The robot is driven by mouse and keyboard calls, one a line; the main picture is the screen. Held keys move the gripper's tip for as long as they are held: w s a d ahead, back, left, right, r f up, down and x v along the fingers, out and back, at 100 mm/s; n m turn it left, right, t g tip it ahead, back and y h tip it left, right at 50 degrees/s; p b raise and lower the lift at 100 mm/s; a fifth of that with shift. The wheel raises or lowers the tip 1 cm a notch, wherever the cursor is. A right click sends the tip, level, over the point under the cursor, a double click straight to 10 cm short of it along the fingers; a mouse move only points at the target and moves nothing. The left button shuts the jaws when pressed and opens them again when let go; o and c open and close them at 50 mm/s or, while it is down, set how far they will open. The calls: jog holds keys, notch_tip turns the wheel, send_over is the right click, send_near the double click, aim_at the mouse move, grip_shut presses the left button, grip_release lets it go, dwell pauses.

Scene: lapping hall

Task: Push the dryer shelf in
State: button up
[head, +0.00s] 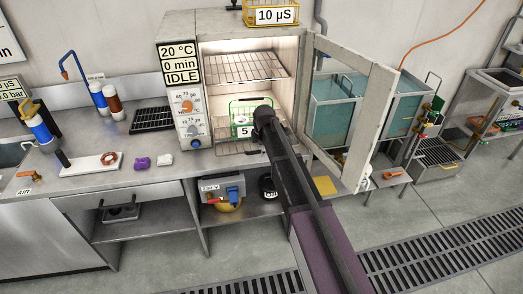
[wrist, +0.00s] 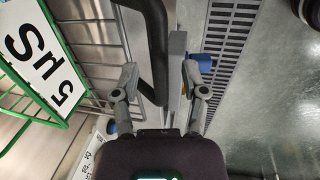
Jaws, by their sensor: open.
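The dryer (head: 190,70) stands on the bench with its door (head: 350,110) swung open to the right. Inside are an upper wire shelf (head: 235,68) and a lower wire shelf (head: 228,150). A green wire basket (head: 237,106) labelled 5 stands at the lower shelf; it also shows in the wrist view (wrist: 45,70). My arm reaches to the dryer's opening, hiding its right part and my fingertips in the head view. In the wrist view my gripper (wrist: 161,75) is open. A black bar (wrist: 155,50) runs between the fingers; I cannot tell whether they touch it.
A yellow basket (head: 272,13) labelled 10 µS sits on top of the dryer. Teal tanks (head: 335,105) stand behind the door. The floor in front has drain grating (head: 440,250).

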grip_shut()
jog(key=w+a, duration=0.2)
jog(key=w, duration=0.5)
jog(key=w+a, duration=0.2)
jog(key=w, duration=0.6)
jog(key=w+a, duration=0.2)
jog(key=w, duration=0.5)
jog(key=shift+w+a, duration=0.15)
jog(key=shift+a, duration=0.05)
grip_release()
jog(key=shift+w, duration=0.1)
jog(key=shift+s, duration=0.2)
